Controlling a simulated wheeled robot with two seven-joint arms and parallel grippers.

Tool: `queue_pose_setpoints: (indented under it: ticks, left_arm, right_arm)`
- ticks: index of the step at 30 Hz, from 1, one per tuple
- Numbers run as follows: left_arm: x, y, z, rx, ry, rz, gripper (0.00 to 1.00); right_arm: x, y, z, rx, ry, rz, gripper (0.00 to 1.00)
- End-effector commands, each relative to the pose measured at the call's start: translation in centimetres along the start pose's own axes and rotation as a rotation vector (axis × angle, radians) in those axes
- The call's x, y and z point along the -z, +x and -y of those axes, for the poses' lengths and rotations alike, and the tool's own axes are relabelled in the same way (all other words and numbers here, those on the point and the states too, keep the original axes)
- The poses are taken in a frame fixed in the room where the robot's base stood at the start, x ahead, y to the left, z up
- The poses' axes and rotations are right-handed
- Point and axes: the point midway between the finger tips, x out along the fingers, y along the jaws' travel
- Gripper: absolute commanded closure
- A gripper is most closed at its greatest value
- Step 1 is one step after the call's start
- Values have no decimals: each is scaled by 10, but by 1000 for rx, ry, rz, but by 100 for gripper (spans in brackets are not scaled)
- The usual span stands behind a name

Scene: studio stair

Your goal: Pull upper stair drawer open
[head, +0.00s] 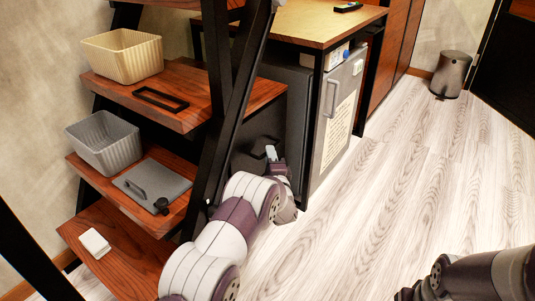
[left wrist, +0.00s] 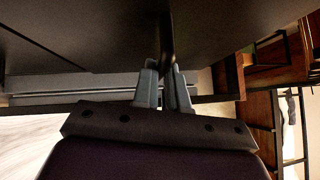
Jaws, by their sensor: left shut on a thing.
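The stair (head: 240,103) has wooden steps on a black frame, with dark grey drawer fronts (head: 287,88) on its side, partly hidden by a black post and my arm. My left gripper (head: 271,153) is at these dark fronts, low behind the post. In the left wrist view, its two grey fingers (left wrist: 166,88) are closed around a thin dark bar (left wrist: 166,40), which looks like a drawer handle, standing out from a dark panel (left wrist: 90,40). I cannot tell how far any drawer is out. My right arm shows at the lower right, but its gripper is out of view.
A cream basket (head: 123,55), a grey basket (head: 104,142), a grey flat case (head: 152,190) and a white box (head: 94,243) sit on the steps. A small fridge (head: 337,115) stands under a wooden top (head: 310,22). The floor (head: 400,200) on the right is clear up to a bin (head: 452,74).

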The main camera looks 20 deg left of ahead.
Motion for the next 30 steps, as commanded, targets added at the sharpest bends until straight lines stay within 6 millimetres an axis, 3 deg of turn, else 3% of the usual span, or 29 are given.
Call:
queue_pose_setpoints:
  ticks: [5,15,24,30]
  left_arm:
    - [22,-22,10,-3,1,-5,100]
    - [86,-86,26,-3,1,-6,100]
    - [137,-137,37,-2,0,-3,100]
    - [159,-160,43,-3,2,-2,100]
  right_arm:
    - [2,-17,0,0,0,0,57]
    - [5,-41,0,0,0,0,57]
    - [5,-44,0,0,0,0,57]
    - [5,-43,0,0,0,0,57]
